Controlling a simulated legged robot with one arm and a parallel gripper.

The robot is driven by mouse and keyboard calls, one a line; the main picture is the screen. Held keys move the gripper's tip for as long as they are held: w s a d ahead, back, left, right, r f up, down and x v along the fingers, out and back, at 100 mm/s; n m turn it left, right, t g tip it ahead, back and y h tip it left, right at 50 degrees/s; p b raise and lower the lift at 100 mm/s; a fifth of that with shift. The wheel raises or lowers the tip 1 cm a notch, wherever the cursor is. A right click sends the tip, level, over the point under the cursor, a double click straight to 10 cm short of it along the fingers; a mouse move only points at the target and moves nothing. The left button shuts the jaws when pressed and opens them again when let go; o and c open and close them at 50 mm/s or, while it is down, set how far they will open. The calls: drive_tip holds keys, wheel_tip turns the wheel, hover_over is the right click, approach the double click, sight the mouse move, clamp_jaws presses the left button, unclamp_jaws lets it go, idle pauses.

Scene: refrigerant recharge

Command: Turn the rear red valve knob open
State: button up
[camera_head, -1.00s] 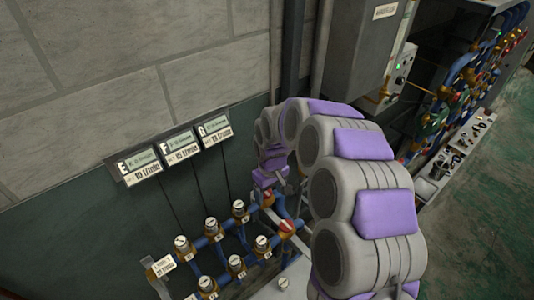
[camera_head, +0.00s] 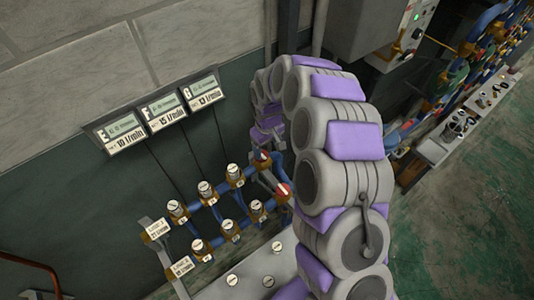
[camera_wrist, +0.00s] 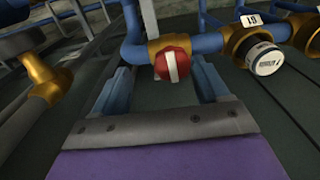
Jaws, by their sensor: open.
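Two red valve knobs with white stripes show in the head view on the blue pipework. The rear red knob (camera_head: 262,156) is nearer the wall, and the front red knob (camera_head: 284,190) is nearer me. My gripper (camera_wrist: 164,80) is open in the wrist view. One red knob (camera_wrist: 172,64) sits between its two blue-grey fingers, with a gap on each side. Its white stripe runs nearly upright in that view. In the head view my arm reaches down close beside the rear knob, and the fingers are largely hidden there.
Silver-capped valves (camera_head: 204,189) stand on the blue pipes left of the knobs. In the wrist view a brass valve with a labelled cap (camera_wrist: 264,58) is just right of the knob. A wall display panel (camera_head: 160,112) hangs behind. A brass fitting (camera_wrist: 42,75) is at left.

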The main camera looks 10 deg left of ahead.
sight(263, 155)
drive_tip(key=a+f, duration=0.4)
drive_tip(key=shift+f+b, duration=0.4)
drive_tip(key=shift+n, duration=0.5)
drive_tip(key=d+n, duration=0.1)
drive_tip(key=n, duration=0.1)
drive_tip(key=d+n, duration=0.1)
drive_tip(key=shift+d+r+n, duration=0.3)
drive_tip(key=shift+d+n, duration=0.3)
drive_tip(key=shift+n, duration=1)
drive_tip(key=shift+a+n, duration=0.35)
drive_tip(key=shift+n, duration=0.25)
drive_tip(key=shift+a+f, duration=0.25)
drive_tip(key=shift+a, duration=0.9)
drive_tip(key=c, duration=0.4)
drive_tip(key=shift+d, duration=0.1)
drive_tip(key=shift+c, duration=0.7)
drive_tip(key=shift+d+r, duration=0.2)
drive_tip(key=shift+d, duration=0.75)
drive_tip(key=c, duration=0.5)
drive_tip(key=shift+a, duration=0.15)
drive_tip(key=shift+n, duration=0.3)
